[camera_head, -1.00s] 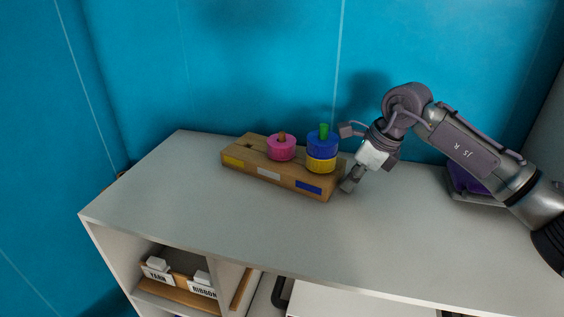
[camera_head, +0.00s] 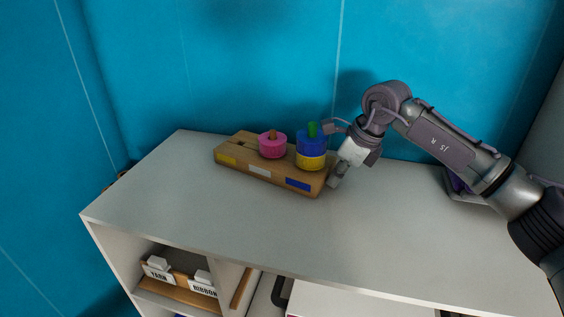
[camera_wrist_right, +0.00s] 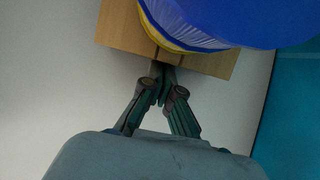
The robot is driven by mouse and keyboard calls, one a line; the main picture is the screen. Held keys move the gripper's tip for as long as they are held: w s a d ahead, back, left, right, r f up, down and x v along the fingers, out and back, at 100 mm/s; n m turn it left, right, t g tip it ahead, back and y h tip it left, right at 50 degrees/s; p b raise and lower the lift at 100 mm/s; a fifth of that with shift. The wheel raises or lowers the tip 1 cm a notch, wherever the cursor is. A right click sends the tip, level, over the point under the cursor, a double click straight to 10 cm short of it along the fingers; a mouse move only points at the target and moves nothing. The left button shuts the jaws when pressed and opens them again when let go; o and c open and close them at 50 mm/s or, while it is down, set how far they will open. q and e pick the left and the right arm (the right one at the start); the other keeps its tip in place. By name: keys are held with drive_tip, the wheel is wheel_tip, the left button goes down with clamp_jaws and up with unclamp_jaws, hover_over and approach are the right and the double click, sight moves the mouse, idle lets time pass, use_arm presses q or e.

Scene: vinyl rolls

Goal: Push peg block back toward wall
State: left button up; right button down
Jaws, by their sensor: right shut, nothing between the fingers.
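The wooden peg block (camera_head: 235,163) lies on the grey cabinet top, set at an angle, with yellow, white and blue labels on its front face. A pink roll (camera_head: 272,148) sits on its middle peg. A blue roll (camera_head: 311,147) sits above a yellow roll (camera_head: 310,162) on the right peg, whose green tip shows. My right gripper (camera_head: 334,180) is shut and empty, low against the right end of the block. In the right wrist view my shut fingertips (camera_wrist_right: 162,80) meet the block's edge (camera_wrist_right: 120,32), below the large blue roll (camera_wrist_right: 225,18). My left gripper is out of view.
The blue wall (camera_head: 260,60) rises behind the cabinet top (camera_head: 180,205). A purple object (camera_head: 457,184) is partly hidden behind my right arm. Shelves below hold bins labelled YARN and RIBBON (camera_head: 203,290). The top is clear left and front of the block.

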sight(346, 191)
drive_tip(key=shift+d, duration=0.1)
drive_tip(key=shift+s+d+b, duration=0.2)
drive_tip(key=shift+s+d, duration=0.35)
drive_tip(key=shift+d, duration=0.3)
drive_tip(key=shift+s+d+b, duration=0.15)
drive_tip(key=shift+s+d, duration=0.35)
drive_tip(key=shift+d, duration=0.35)
drive_tip(key=shift+s+d+r+p, duration=0.2)
drive_tip(key=shift+d+r+p, duration=0.2)
drive_tip(key=shift+r, duration=0.2)
drive_tip(key=shift+s+d+r+p, duration=0.25)
drive_tip(key=shift+d+r, duration=0.1)
drive_tip(key=shift+r, duration=0.25)
drive_tip(key=shift+s+d+r+p, duration=0.35)
drive_tip(key=shift+d+r, duration=0.15)
drive_tip(key=shift+r, duration=0.2)
drive_tip(key=shift+s+d+r+p, duration=0.2)
drive_tip(key=shift+d+r+p, duration=0.1)
drive_tip(key=shift+d+r, duration=0.25)
drive_tip(key=shift+a+r, duration=0.1)
